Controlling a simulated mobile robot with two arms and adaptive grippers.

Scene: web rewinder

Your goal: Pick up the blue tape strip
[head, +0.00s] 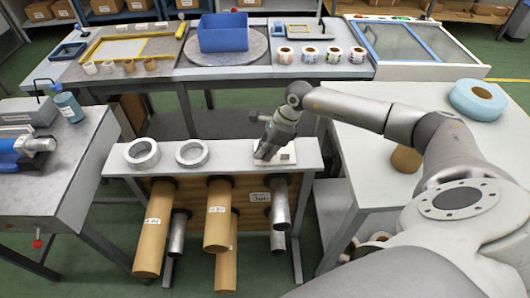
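I cannot make out a separate blue tape strip for certain. My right gripper (264,158) points down at a small white pad (286,154) on the right part of the grey shelf top (230,157). Its fingers are small and dark here, and I cannot tell whether they are open or shut, or whether they touch the pad. Anything directly under the fingers is hidden. Thin blue edges (367,41) show on the framed glass panel at the back right. My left gripper is not in view.
Two grey rings (142,153) lie on the shelf top, with brown and metal cores (217,215) hanging below. A light blue roll (478,99) sits on the white table at right. A blue bin (223,32) and several label rolls (308,55) stand on the back bench.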

